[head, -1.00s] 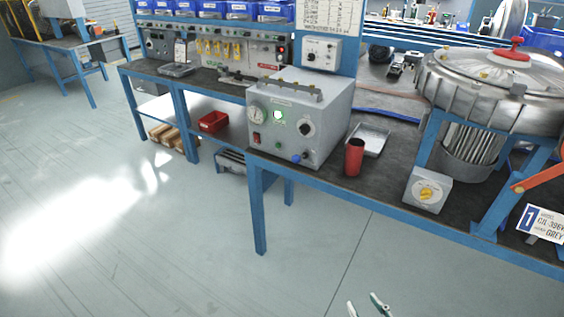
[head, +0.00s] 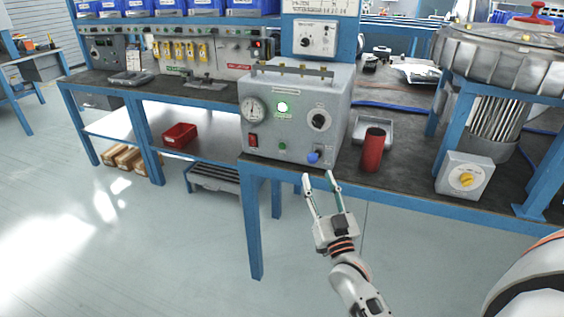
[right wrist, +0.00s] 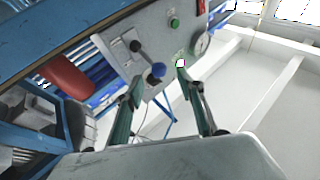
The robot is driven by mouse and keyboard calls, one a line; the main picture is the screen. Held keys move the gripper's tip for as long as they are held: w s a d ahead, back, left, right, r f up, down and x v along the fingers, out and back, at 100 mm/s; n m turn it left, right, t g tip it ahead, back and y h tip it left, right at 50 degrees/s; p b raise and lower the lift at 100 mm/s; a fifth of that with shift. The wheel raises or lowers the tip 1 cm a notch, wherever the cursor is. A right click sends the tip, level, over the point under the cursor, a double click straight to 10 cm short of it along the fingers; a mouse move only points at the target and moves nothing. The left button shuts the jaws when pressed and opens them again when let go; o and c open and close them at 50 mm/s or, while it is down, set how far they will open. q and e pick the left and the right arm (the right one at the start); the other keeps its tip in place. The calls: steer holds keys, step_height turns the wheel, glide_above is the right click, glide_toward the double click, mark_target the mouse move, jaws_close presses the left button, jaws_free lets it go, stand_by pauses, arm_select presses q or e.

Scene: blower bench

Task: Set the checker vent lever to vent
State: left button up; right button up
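The checker (head: 292,105) is a grey box at the bench's front corner. Its front has a gauge, a lit green lamp, a black knob, a red switch and a green button. The vent lever (head: 313,157), with a blue ball end, is at the lower right of this front. My right gripper (head: 319,179) is open and empty, in front of and just below the lever. In the wrist view the ball appears between the fingertips (right wrist: 159,76), apparently not touched. My left gripper is out of view.
A red cylinder (head: 373,150) stands on the bench right of the checker, with a metal tray (head: 374,130) behind it. A grey box with a yellow knob (head: 464,176) is farther right. The floor before the bench is clear.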

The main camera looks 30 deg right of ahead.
mark_target(312, 159)
steer(key=shift+x, duration=3.85)
steer(key=shift+d+r, duration=0.1)
steer(key=shift+r, duration=0.05)
jaws_close()
